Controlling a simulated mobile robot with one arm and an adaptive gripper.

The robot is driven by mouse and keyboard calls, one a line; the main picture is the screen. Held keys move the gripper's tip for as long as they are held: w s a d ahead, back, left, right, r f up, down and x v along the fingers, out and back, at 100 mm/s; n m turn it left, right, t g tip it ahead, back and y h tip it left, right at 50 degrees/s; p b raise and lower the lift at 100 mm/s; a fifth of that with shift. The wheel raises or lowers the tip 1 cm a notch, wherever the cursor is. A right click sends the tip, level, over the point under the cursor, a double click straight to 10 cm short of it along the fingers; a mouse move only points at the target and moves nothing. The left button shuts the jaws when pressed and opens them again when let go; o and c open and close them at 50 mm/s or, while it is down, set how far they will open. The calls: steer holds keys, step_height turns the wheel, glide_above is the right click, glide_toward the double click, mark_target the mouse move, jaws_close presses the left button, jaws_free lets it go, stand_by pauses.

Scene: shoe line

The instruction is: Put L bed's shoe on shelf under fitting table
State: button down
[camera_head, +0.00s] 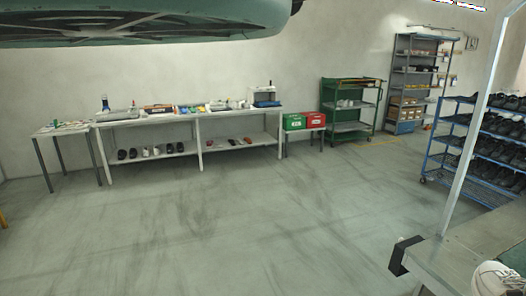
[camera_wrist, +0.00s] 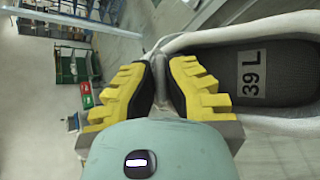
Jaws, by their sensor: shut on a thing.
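My gripper (camera_wrist: 160,85), seen in the wrist view, has yellow stepped fingers with black pads. It is shut on the rim of a white shoe (camera_wrist: 190,42) at the right of that view. The shoe's dark insole carries a "39 L" label. A white shoe also shows at the bottom right of the head view (camera_head: 495,279); I cannot tell whether it is the same one. The long white table (camera_head: 220,115) stands against the back wall, likely the fitting table. Its lower shelf (camera_head: 203,155) holds black and white shoes at left and reddish and dark shoes at right.
A small side table (camera_head: 62,130) stands left of the long table. Green and red crates (camera_head: 294,121) sit on a stand at its right. A green cart (camera_head: 350,105) and a blue shoe rack (camera_head: 465,150) stand farther right. The grey floor (camera_head: 220,225) is clear.

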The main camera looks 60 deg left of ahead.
step_height(320, 180, up, 21)
steer(key=p, duration=1.9)
